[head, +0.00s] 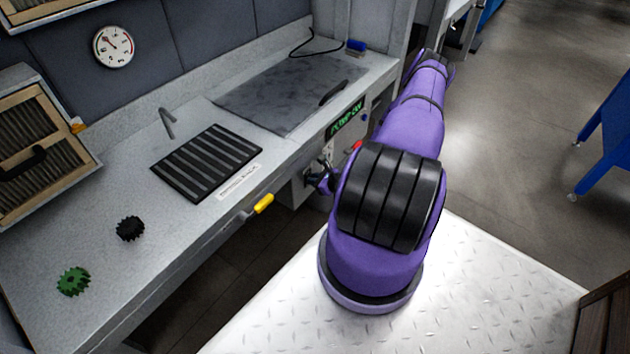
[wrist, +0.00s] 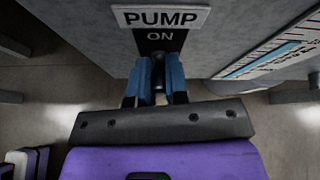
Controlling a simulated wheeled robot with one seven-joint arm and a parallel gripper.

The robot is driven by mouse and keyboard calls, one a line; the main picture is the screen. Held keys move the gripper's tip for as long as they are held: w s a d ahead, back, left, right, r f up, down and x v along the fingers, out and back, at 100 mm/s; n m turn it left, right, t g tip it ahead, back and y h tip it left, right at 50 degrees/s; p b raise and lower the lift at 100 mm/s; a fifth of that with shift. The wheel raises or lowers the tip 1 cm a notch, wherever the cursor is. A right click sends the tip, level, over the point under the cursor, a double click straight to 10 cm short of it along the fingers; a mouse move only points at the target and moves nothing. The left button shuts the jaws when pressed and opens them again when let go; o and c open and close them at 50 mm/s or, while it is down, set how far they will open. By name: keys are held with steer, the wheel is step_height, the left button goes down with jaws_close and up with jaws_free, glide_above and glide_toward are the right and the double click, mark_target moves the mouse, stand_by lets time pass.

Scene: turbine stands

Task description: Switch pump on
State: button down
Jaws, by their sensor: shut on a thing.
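The pump switch (wrist: 159,57) is a dark part below a white PUMP label (wrist: 160,17) and a black ON plate (wrist: 160,38) in the wrist view. My gripper (wrist: 158,72) has blue fingers on both sides of it and is shut on it. The fingers hide most of the switch, so its exact angle is unclear. A green-lettered display (head: 346,118) on the bench front appears to read PUMP ON.
The grey bench (head: 100,190) holds a ribbed black rack (head: 207,161), a black gear (head: 130,228) and a green gear (head: 73,281). A yellow handle (head: 263,204) sticks out from the bench front. A red part (head: 355,146) is near my arm. Open floor lies right.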

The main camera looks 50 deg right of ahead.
steer(key=c, duration=1.1)
jaws_free()
steer(key=v, duration=1)
steer(key=shift+s+r, duration=0.15)
steer(key=shift+s, duration=0.2)
